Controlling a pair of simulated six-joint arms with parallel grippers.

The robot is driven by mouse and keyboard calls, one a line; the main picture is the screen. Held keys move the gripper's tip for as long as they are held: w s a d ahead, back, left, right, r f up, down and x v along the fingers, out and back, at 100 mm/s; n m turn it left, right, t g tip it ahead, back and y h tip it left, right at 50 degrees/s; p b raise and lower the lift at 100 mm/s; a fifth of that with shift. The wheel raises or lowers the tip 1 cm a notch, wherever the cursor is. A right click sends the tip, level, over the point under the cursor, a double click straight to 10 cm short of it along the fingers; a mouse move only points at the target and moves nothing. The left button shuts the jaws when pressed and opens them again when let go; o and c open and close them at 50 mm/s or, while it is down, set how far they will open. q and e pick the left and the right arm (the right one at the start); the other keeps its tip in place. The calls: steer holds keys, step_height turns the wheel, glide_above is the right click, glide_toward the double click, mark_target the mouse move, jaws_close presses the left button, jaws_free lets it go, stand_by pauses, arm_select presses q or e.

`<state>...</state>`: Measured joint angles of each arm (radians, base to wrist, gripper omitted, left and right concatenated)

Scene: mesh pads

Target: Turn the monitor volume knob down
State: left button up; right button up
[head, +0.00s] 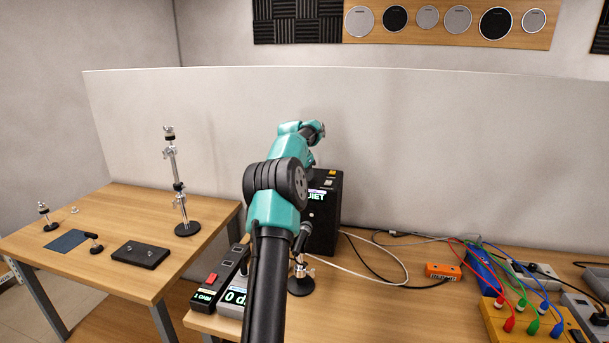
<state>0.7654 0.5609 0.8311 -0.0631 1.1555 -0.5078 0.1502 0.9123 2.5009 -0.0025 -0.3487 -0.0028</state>
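The monitor (325,225) is a black box on the right-hand table, with a lit display (316,196) whose green text is partly covered and ends in "UIET". My teal and black arm, which I take to be the left one, rises from the bottom edge and crosses in front of the monitor's left part. Its wrist bends over near the monitor's top. The fingers are hidden behind the arm, so I cannot tell whether they are open or touching anything. The volume knob cannot be made out. My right gripper is out of view.
Boxes with lit displays (205,297) stand left of my arm, and a small black stand (300,286) stands to its right. Cables (385,278), an orange box (442,271) and a yellow box with coloured plugs (510,322) lie further right. The left table holds a tall stand (187,229).

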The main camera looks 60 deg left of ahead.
arm_select(q)
steer(key=n+y, duration=0.1)
steer(key=n, duration=0.2)
steer(key=n+g+y, duration=0.1)
steer(key=n, duration=0.2)
steer(key=shift+w+d, duration=0.1)
steer(key=n+g, duration=0.1)
steer(key=n, duration=0.2)
steer(key=n+g+y, duration=0.1)
steer(key=n, duration=0.1)
steer(key=shift+w+n, duration=0.1)
steer(key=shift+n, duration=0.3)
steer(key=n+g, duration=0.2)
steer(key=n, duration=0.3)
steer(key=shift+w+n, duration=0.1)
steer(key=shift+n, duration=0.2)
steer(key=n+g+h, duration=0.1)
steer(key=n+g, duration=0.1)
steer(key=n, duration=0.2)
steer(key=shift+n, duration=0.7)
steer(key=o, duration=0.9)
